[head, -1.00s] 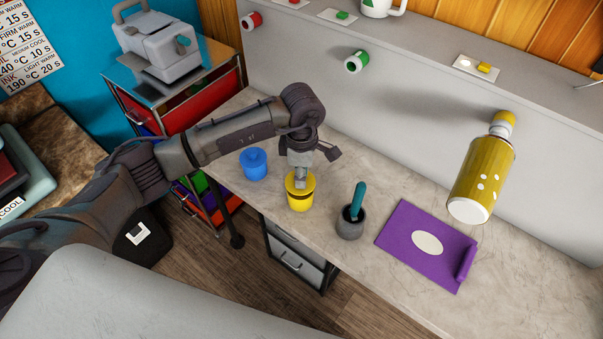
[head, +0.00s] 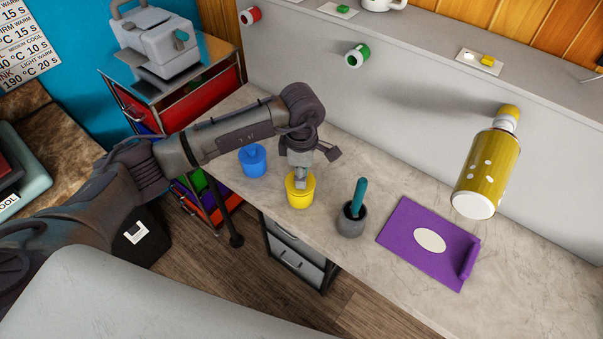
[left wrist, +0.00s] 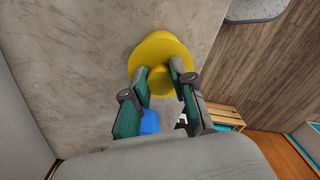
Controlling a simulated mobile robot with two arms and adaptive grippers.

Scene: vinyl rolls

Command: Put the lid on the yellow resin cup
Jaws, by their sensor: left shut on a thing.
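The yellow resin cup (head: 300,201) stands upright on the grey worktop in the head view. Its yellow lid (head: 291,184) is on top of the cup, level with the rim, with no gap that I can see. My left gripper (head: 301,180) points down from above and is shut on the lid's knob. In the left wrist view, the two fingers (left wrist: 163,75) pinch the knob, and the yellow lid (left wrist: 160,50) hides most of the cup. My right gripper is in neither view.
A blue lidded cup (head: 253,162) stands left of the yellow one. A grey pot (head: 350,222) with a teal stick stands to the right, then a purple mat (head: 405,230). The worktop's front edge is close.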

